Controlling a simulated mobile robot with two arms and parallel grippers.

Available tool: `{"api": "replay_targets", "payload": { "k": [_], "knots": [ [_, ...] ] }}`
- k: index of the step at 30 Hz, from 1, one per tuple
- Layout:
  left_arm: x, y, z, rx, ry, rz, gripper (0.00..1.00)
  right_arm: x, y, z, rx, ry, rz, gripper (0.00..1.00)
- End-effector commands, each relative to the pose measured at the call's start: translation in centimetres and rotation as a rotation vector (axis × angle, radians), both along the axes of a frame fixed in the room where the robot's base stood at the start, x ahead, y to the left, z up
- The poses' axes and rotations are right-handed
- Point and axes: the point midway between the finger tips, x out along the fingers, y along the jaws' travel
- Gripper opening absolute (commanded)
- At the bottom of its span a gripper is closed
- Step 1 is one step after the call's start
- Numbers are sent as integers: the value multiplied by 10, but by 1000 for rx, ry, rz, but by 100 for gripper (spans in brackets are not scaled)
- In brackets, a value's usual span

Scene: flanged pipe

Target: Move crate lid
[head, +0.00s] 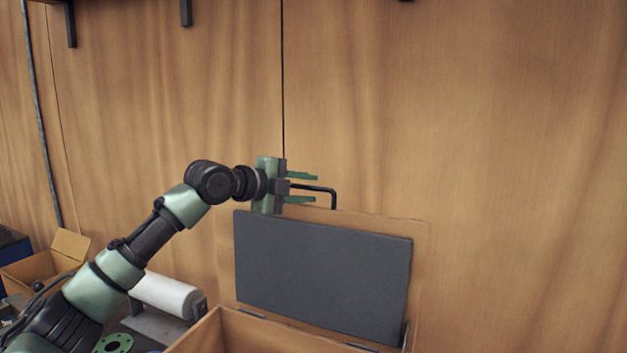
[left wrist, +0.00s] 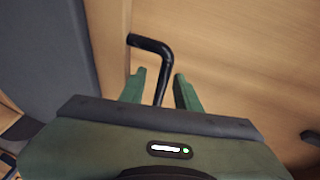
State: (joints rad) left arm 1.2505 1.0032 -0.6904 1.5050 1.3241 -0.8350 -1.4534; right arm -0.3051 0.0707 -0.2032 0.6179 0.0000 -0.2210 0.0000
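The crate lid (head: 421,262) stands raised, almost upright, at the back of the wooden crate (head: 215,335). Its inner face carries a dark grey panel (head: 325,275). A black bent handle (head: 325,189) sticks up at the lid's top edge; it also shows in the left wrist view (left wrist: 153,44). My left gripper (head: 317,188) is at the lid's top left, its two green fingers apart. The handle bar passes between the fingers, with gaps visible beside it in the left wrist view (left wrist: 158,80). My right gripper does not show.
A wooden wall (head: 480,120) stands close behind the lid. Left of the crate are a white roll (head: 165,293), an open cardboard box (head: 40,268) and a green flange ring (head: 113,343). The space right of the lid looks clear.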

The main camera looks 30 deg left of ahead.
Motion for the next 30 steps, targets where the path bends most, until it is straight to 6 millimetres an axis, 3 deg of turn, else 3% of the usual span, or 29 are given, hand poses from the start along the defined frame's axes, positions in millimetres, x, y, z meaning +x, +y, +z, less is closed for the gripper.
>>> {"api": "replay_targets", "payload": {
  "k": [6, 14, 18, 30],
  "knots": [
    [18, -7, -4, -2, 1, 0, 33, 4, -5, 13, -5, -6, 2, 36],
    [20, -7, -6, 0, 0, 0, 33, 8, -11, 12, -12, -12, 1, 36],
    [20, -7, -6, 0, 0, 0, 0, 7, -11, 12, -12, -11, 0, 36],
    [20, -7, -6, -1, 0, 0, 0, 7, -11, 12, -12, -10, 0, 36]
  ]
}}
